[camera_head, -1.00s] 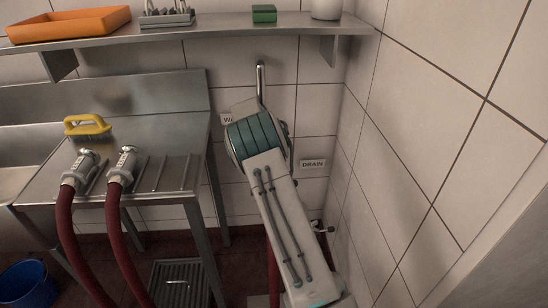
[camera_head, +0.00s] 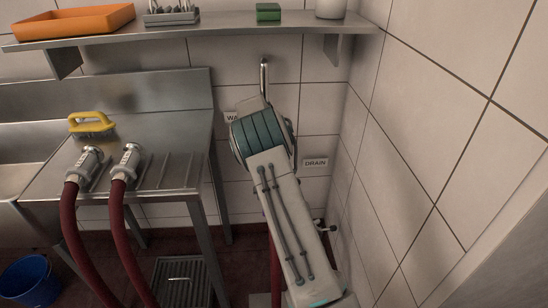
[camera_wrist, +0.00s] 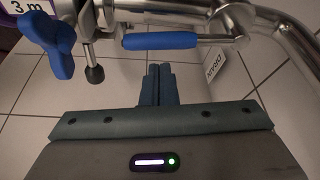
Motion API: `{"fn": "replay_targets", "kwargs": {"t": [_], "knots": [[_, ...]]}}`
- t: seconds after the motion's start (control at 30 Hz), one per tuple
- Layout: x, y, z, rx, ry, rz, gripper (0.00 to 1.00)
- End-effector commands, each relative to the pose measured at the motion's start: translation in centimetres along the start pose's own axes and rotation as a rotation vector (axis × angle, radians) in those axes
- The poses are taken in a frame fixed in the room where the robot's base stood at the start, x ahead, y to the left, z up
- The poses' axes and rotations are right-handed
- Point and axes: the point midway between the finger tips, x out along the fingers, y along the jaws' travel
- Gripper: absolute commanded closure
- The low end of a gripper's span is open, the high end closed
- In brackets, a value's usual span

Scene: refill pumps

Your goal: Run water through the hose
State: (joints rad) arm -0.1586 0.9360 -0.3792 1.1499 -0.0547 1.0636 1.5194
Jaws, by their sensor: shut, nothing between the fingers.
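My gripper (camera_wrist: 157,84) is shut and empty in the wrist view. A blue-sleeved lever handle (camera_wrist: 160,41) on a metal pipe fitting lies just beyond the fingertips, seemingly apart from them. A blue winged knob (camera_wrist: 50,42) is on the fitting at the left. Two dark red hoses (camera_head: 75,231) (camera_head: 122,231) with metal couplings (camera_head: 88,162) (camera_head: 128,160) lie over the front of the steel drainboard. In the head view my arm hides my gripper and most of the pipework. A small valve (camera_head: 321,226) shows low beside the arm.
A DRAIN label (camera_head: 316,163) is on the tiled wall; another label (camera_head: 231,117) is partly hidden. A yellow brush (camera_head: 91,123) lies on the drainboard (camera_head: 165,201). A shelf (camera_head: 225,28) runs above. A blue bucket (camera_head: 26,279) and a floor grate (camera_head: 182,283) are below.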

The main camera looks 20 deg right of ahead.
Motion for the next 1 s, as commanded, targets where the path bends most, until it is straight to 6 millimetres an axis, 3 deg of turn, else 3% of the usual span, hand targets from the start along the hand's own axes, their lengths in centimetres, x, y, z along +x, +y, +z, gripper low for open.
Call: {"fn": "replay_targets", "kwargs": {"t": [0.1,0.3,0.53,0.7,1.0], "knots": [[0.3,0.2,-2.8,0.007,0.001,0.001,1.0],[-4.9,-0.1,-2.2,-0.001,0.001,-0.005,1.0],[-8.6,-0.2,-2.2,0.0,0.001,-0.003,1.0],[-9.7,-0.2,-2.2,0.0,0.001,-0.001,1.0],[-9.7,-0.1,-2.2,0.0,0.001,0.0,1.0]]}}
